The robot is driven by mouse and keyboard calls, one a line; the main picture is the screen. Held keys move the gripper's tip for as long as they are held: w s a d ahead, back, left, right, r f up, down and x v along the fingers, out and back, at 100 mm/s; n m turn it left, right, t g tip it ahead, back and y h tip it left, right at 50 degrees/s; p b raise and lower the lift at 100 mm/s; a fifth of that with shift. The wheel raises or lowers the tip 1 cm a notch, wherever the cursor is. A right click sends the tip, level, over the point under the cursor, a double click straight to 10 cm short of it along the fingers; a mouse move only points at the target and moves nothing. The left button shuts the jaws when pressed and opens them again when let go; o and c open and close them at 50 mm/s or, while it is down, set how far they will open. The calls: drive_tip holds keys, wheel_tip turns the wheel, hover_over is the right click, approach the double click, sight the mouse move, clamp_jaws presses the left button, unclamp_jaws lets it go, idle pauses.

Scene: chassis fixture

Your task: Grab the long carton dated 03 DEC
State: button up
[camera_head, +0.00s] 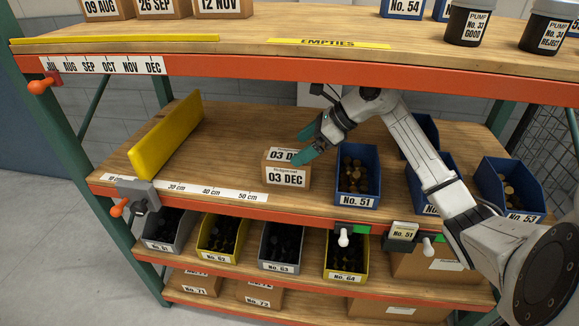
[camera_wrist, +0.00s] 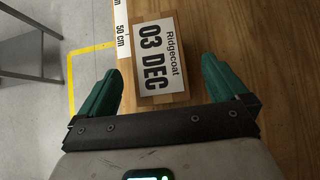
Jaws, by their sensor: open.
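The carton dated 03 DEC (camera_head: 287,180) stands on the wooden middle shelf, left of the blue bin No. 51. It is brown with white labels on its top and front. In the wrist view the carton (camera_wrist: 157,62) lies between my fingers, its label reading Ridgecoat 03 DEC. My gripper (camera_head: 301,147) is open at the carton's top, with one teal finger partly covering the top label. In the wrist view my gripper (camera_wrist: 161,68) has a finger on each side, with a gap on the right. I cannot tell how far down the fingers reach.
The blue bin No. 51 (camera_head: 357,188) stands close to the carton's right. A yellow upright divider (camera_head: 165,139) stands to the left, with bare shelf between. The upper shelf's orange edge (camera_head: 290,75) runs above. A centimetre scale (camera_head: 190,188) lines the shelf front.

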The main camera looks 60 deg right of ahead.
sight(291, 155)
drive_tip(key=shift+p+x, duration=0.65)
drive_tip(key=shift+x, duration=2.45)
drive_tip(key=shift+s+a+f, duration=0.1)
drive_tip(key=shift+s+f, duration=0.05)
drive_tip(key=shift+s, duration=0.05)
drive_tip(key=shift+c, duration=0.5)
drive_tip(key=c, duration=1.2)
drive_tip(key=shift+c, duration=0.5)
